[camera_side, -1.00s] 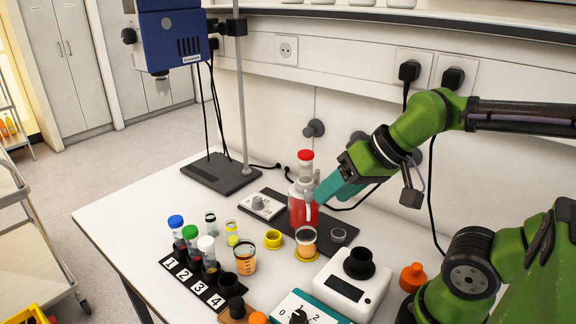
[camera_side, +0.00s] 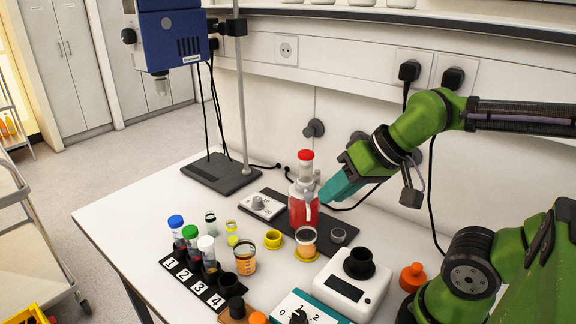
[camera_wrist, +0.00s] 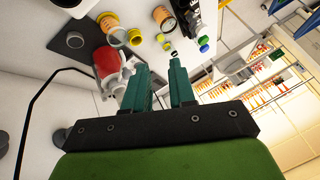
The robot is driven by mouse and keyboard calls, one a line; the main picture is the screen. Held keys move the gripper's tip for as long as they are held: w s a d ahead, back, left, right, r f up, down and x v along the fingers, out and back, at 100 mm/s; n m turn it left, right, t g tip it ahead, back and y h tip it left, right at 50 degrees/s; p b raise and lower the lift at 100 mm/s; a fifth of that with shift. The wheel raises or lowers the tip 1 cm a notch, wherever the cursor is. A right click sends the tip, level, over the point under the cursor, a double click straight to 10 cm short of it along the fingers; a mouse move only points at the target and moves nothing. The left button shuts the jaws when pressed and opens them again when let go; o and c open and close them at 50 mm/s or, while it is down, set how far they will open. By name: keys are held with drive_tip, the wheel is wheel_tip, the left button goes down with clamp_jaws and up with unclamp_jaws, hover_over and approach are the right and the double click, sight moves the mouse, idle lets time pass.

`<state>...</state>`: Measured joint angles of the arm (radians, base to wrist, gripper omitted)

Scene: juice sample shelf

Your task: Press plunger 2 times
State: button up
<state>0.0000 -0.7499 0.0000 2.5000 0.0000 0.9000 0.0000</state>
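The dispenser bottle (camera_side: 299,211) holds red liquid and stands upright on a dark mat. Its plunger (camera_side: 306,160) has a red cap and stands up above the bottle's neck. A small cup of orange liquid (camera_side: 306,243) is in front of the bottle, in a yellow holder. My gripper (camera_side: 323,192) is just right of the bottle's upper part, below the level of the red cap. In the wrist view the teal fingers (camera_wrist: 160,70) are apart with nothing between them, and the bottle (camera_wrist: 106,62) is beside them at the left. The plunger is hard to make out there.
A rack of capped tubes (camera_side: 190,277), a beaker (camera_side: 245,262) and a yellow cup (camera_side: 273,239) stand at the left front. A white scale-like device (camera_side: 345,289) and an orange knobbed object (camera_side: 412,277) are on the right. A stand base (camera_side: 221,174) is behind left.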

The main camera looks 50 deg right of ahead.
clamp_jaws()
idle(1.4)
